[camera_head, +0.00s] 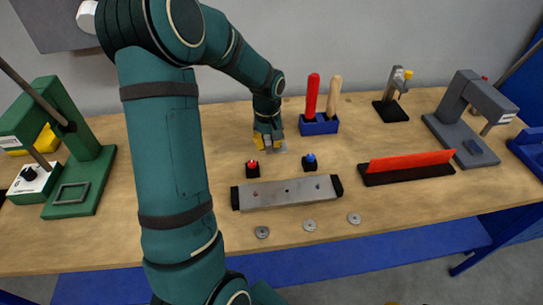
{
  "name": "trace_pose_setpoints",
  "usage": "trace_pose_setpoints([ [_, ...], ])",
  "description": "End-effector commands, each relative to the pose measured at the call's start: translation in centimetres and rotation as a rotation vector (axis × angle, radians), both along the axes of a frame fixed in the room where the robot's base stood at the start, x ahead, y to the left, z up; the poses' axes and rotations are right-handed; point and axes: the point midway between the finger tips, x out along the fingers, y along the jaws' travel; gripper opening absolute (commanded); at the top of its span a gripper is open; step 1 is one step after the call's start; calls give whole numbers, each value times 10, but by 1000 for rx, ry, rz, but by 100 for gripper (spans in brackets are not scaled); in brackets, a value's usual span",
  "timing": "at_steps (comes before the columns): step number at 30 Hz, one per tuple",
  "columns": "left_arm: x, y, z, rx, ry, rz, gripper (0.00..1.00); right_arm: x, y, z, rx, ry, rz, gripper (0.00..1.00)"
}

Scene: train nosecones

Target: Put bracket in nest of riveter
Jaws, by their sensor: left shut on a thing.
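My left gripper (268,142) points down over the middle of the workbench, behind the long metal bar. It is shut on a small light-grey piece (281,149), which seems to be the bracket; the fingers hide much of it. Two bench presses are in view, and I cannot tell for certain which is the riveter. A green press (90,140) with a long lever and a square frame (72,194) on its base stands at the left. My right gripper is not in view.
A red button block (253,171) and a blue one (310,164) stand behind the metal bar (287,194). Several grey discs (309,226) lie in front. A blue holder (319,126) with red and wooden handles and a red strip on a black base (410,173) stand to the right.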

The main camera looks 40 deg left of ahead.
Motion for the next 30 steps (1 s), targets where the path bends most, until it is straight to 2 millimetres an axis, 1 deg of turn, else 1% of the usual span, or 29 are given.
trace_pose_setpoints([
  [1, 0, 0, -8, -1, 2, -1, 0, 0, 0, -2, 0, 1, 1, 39],
  [8, 0, 0, -24, 1, 1, 0, 0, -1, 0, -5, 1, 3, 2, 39],
  [12, 0, 0, -44, -1, 2, 1, 0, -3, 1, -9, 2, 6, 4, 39],
  [15, 0, 0, -53, 1, 1, 0, 0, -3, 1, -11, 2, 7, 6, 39],
  [22, 0, 0, -53, 1, -1, 0, 0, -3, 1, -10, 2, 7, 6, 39],
  [26, 0, 0, -56, 1, -1, 0, 0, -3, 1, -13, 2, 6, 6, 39],
  [27, 0, 0, -56, 1, -1, 0, 25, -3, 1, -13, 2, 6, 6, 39],
  [28, 0, 0, -56, 1, -1, 0, 35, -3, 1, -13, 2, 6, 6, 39],
  [29, 0, 0, -56, 1, -1, 0, 37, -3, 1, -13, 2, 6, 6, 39],
  [30, 0, 0, -56, 1, -1, 0, 37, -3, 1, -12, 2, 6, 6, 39],
])
